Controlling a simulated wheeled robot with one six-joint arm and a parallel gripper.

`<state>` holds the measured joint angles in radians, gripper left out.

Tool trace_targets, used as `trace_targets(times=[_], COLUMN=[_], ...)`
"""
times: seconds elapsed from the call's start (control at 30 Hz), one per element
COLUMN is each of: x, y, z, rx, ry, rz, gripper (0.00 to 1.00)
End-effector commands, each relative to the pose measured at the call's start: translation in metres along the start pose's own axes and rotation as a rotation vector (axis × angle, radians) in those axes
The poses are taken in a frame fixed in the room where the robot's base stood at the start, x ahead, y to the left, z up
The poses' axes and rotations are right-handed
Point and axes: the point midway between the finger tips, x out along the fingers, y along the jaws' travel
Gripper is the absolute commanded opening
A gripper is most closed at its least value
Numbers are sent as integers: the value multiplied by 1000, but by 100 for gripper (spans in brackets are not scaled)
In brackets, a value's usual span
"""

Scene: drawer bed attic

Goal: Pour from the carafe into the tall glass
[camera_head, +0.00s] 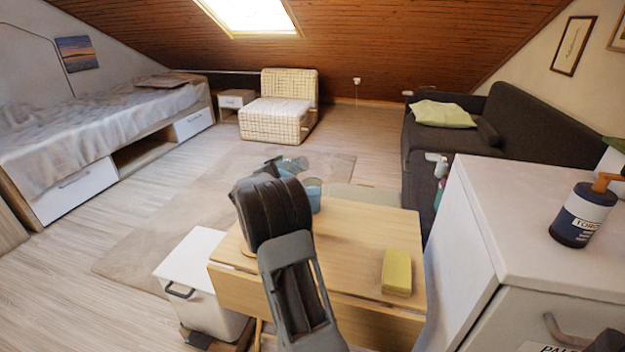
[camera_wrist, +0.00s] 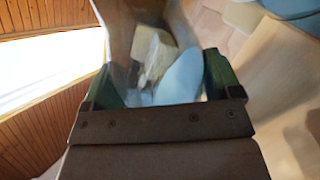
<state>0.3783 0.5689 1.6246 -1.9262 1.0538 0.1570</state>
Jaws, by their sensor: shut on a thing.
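My gripper (camera_head: 272,166) is over the far part of the wooden table, mostly hidden behind my dark arm. In the wrist view, its green-padded jaws (camera_wrist: 165,82) are shut on a clear vessel with pale blue in it, which I take for the carafe (camera_wrist: 183,76). A bluish part of the carafe (camera_head: 293,165) shows past the gripper in the head view, seemingly tilted. The tall glass (camera_head: 313,193), blue-tinted, stands on the table just below and right of it. Whether liquid is flowing cannot be seen.
The wooden table (camera_head: 365,240) bears a yellow block (camera_head: 397,271) at its right. A white bin (camera_head: 195,275) stands to its left. A white cabinet (camera_head: 525,210) with a dark pump bottle (camera_head: 582,215) is close on the right. A dark sofa (camera_head: 490,125) stands behind.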

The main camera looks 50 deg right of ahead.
Motion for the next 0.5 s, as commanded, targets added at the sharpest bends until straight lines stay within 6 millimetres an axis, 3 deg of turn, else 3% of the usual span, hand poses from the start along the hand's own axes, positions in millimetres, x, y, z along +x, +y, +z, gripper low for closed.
trace_targets(times=[0.13,0.2,0.37,0.5], x=[2,1,0,1], y=[-15,2,20,-2], z=[2,12,25,7], rx=[-236,-272,-366,-473], ry=[-13,-16,-20,-23], rz=[-3,0,0,-2], gripper=[51,51,51,51])
